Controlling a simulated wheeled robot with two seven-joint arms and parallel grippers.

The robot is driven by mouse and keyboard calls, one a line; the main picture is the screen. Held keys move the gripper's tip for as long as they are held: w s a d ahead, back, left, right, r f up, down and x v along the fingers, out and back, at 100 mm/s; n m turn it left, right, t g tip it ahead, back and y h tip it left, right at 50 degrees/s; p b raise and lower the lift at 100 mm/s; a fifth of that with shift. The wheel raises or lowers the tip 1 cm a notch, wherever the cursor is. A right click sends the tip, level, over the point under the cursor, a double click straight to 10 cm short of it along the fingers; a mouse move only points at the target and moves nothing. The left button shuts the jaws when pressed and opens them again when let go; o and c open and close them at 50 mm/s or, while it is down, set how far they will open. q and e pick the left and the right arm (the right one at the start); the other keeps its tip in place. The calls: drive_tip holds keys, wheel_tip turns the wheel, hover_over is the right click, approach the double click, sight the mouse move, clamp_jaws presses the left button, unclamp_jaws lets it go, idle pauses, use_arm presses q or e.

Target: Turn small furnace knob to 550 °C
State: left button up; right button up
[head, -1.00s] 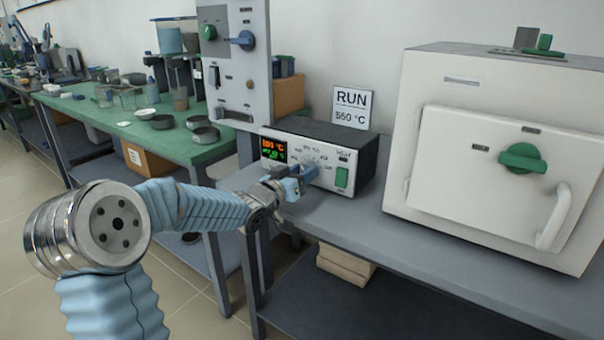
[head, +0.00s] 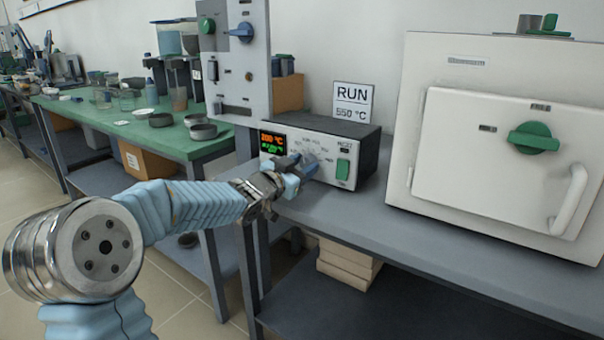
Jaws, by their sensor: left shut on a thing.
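The furnace control box (head: 366,152) stands on the grey bench, with a display (head: 272,143) on the left of its front. The display's upper line is orange and seems to read 200 °C; the green line below is too small to read. A knob (head: 309,164) sits mid-panel, partly hidden by my left gripper (head: 296,168), which is shut on it. A sign (head: 352,103) behind the box reads RUN 550 °C. The small furnace (head: 490,150) stands to the right, door shut. My right gripper is not in view.
A tall grey panel (head: 237,60) with knobs stands behind on the left. A green bench (head: 120,124) with dishes and beakers is farther left. The grey bench top (head: 400,215) in front is clear.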

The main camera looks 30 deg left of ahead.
use_arm(q)
drive_tip(key=shift+m, duration=0.4)
drive_tip(key=o, duration=1.1)
drive_tip(key=shift+c, duration=0.2)
drive_tip(key=s+a, duration=0.1)
drive_tip(key=s, duration=1.2)
drive_tip(key=shift+s, duration=0.4)
